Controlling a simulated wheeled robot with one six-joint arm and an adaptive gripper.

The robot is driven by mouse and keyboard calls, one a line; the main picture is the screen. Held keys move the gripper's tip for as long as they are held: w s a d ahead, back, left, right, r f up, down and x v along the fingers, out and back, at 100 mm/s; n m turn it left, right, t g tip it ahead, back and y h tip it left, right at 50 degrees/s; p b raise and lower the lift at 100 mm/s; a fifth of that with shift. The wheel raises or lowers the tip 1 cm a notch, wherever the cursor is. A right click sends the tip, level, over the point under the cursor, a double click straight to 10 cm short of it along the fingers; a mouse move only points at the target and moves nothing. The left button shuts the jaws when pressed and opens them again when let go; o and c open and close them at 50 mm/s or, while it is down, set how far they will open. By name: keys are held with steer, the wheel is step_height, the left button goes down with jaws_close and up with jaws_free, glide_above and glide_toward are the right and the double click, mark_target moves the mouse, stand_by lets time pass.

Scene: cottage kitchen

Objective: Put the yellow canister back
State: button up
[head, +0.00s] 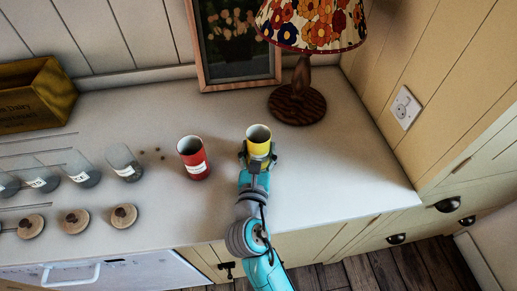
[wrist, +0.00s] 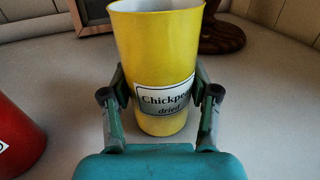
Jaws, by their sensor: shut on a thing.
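The yellow canister (head: 259,142) is upright and open-topped on the white counter, in front of the lamp. In the wrist view the yellow canister (wrist: 158,55) carries a label reading "Chickpeas dried". My gripper (head: 258,158) has its fingers on both sides of the canister and is shut on it. In the wrist view my gripper (wrist: 160,100) holds it at about label height. The canister's base looks to be at the counter, but I cannot tell whether it touches.
A red canister (head: 193,158) stands to the left. Glass jars (head: 123,163), round wooden lids (head: 124,216) and a yellow box (head: 36,97) are further left. The lamp (head: 297,98) and picture frame (head: 234,45) stand behind. The counter (head: 345,170) is clear to the right.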

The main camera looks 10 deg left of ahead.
steer(key=shift+f, duration=0.1)
steer(key=o, duration=1.3)
steer(key=shift+s, duration=0.15)
steer(key=s, duration=1.1)
steer(key=shift+s+d, duration=0.15)
steer(key=shift+s, duration=0.2)
